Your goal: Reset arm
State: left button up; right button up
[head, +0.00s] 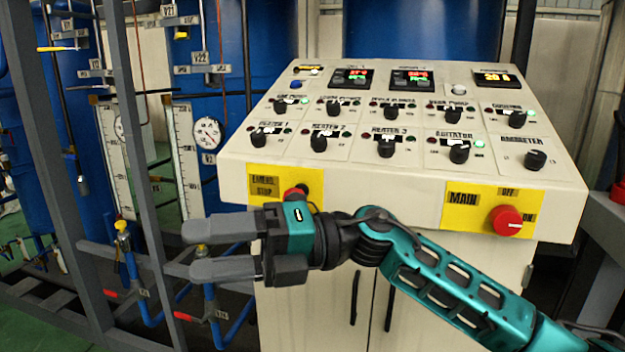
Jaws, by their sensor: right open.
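My right arm comes in from the lower right and lies across the front of the control console (400,180). Its gripper (205,250) points left, with two grey fingers apart and nothing between them. It is in front of the console's lower left corner, just below the yellow emergency stop plate (262,192). The red emergency stop button (294,191) shows only partly above the gripper's teal body. The red main switch (507,221) sits on a yellow plate at the right, above my forearm. My left gripper is not in view.
The console top carries several black knobs and lit displays (411,79). Cabinet doors with dark handles (354,298) are below. A grey metal frame (140,150), a round gauge (208,133) and pipes with red-handled valves (112,294) stand at the left. Blue tanks (420,30) are behind.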

jog(key=w+d+f+m+t+h, duration=0.35)
jog(key=d+f+m+t, duration=0.55)
jog(key=m, duration=0.7)
jog(key=w+d+f+m+t+h, duration=0.35)
jog(key=d+f+m+t, duration=0.25)
jog(key=f+m+t, duration=0.65)
jog(key=s+d+f+m+g+h, duration=0.2)
jog(key=s+d+f+m+h, duration=0.2)
jog(key=s+d+f+m, duration=0.2)
jog(key=s+d+f+m+g+h, duration=0.3)
jog(key=s+d+f+m+h, duration=0.2)
jog(key=s+f, duration=0.6)
notch_tip(320, 180, down, 3)
jog(key=d+m, duration=0.1)
jog(key=d, duration=0.1)
jog(key=shift+d, duration=0.3)
